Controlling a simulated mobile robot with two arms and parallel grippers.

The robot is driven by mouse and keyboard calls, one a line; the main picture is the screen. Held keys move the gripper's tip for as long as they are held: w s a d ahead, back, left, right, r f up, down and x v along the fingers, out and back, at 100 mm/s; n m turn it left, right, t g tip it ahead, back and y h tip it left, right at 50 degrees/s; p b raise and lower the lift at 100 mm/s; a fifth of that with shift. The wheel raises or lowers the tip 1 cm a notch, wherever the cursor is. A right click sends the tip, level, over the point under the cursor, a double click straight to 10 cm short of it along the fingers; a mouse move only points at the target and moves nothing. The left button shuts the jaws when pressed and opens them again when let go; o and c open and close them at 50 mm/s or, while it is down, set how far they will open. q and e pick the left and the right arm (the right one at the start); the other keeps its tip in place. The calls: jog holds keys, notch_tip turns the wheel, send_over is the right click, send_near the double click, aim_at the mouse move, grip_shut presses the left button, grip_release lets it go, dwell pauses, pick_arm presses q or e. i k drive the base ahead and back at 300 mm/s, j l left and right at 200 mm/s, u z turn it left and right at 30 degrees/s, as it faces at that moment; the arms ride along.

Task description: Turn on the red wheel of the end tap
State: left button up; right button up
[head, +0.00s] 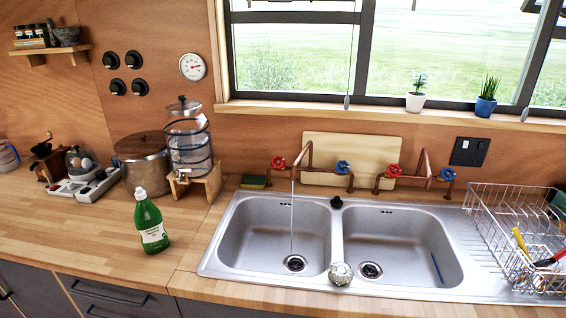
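Two copper pipe taps stand behind the double sink. The left tap (309,156) has a red wheel (279,162) on its left and a blue wheel (343,167) on its right. A thin stream of water (292,220) falls from it into the left basin. The right tap (425,162) has a red wheel (393,170) on its left and a blue wheel (447,174) on its right. I see no water under the right tap. I cannot tell which tap is the end tap. Neither of my grippers is in view.
The steel sink (335,235) has a round object (341,273) on its front rim. A dish rack (505,215) stands at the right. A green bottle (149,222), pot (143,160) and glass dispenser (187,140) stand at the left.

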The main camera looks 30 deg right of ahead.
aim_at(277, 158)
jog(key=i+j+z, duration=0.25)
jog(key=i+j, duration=0.3)
jog(key=i+j+z, duration=0.2)
jog(key=i+j, duration=0.3)
jog(key=j, duration=0.15)
